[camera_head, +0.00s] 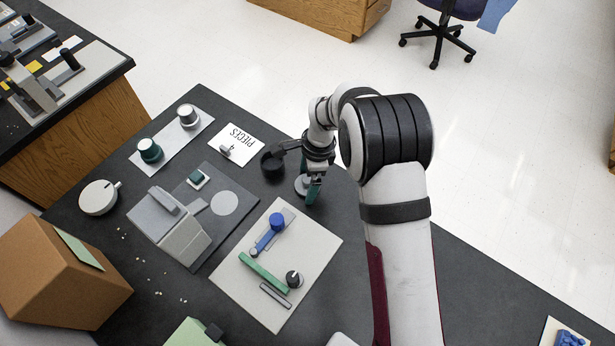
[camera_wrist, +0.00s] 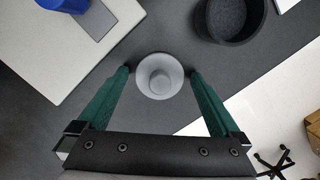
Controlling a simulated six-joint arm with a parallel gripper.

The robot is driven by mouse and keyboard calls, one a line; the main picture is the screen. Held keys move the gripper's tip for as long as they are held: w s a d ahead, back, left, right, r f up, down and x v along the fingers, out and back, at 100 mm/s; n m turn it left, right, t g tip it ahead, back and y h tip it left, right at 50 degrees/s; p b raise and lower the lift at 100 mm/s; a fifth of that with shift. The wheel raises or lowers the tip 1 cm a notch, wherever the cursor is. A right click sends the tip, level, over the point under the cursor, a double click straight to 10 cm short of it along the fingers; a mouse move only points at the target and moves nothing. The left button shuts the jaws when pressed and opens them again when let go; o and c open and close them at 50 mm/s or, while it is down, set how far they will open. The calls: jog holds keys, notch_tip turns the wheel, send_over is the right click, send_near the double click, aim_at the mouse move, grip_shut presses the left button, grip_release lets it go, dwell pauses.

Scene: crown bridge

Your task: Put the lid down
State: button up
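A round light grey lid (camera_wrist: 158,76) with a raised knob in its middle shows between my fingers in the wrist view. In the head view the lid (camera_head: 301,187) appears to be on the dark table, partly hidden by my gripper. My gripper (camera_head: 314,192) points down at it with green fingers. In the wrist view my gripper (camera_wrist: 159,72) has its fingers spread, with a small gap on each side of the lid. A dark open pot (camera_wrist: 230,18) stands near the lid, and the pot (camera_head: 272,165) is left of my gripper in the head view.
A pale board (camera_head: 240,283) with blue, green and dark parts lies in front. A grey machine (camera_head: 172,225), a white round container (camera_head: 99,197) and a brown box (camera_head: 60,270) stand at left.

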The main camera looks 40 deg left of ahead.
jog(key=shift+r, duration=0.1)
notch_tip(320, 180, up, 12)
jog(key=w+d, duration=0.1)
jog(key=d+r, duration=0.7)
jog(key=d, duration=0.4)
jog(key=s+d+r+n, duration=0.1)
jog(key=s+d+r, duration=0.1)
jog(key=s+d, duration=0.35)
jog(key=s+d+r+n, duration=0.1)
jog(key=s+d+r, duration=0.1)
jog(key=d, duration=0.6)
jog(key=s+d+f, duration=0.1)
jog(key=s+d, duration=0.2)
jog(key=s, duration=0.2)
jog(key=s+d+f+n+t, duration=0.1)
jog(key=s+d, duration=0.2)
jog(key=s, duration=0.2)
jog(key=shift+s+y, duration=0.3)
jog(key=shift+s, duration=0.05)
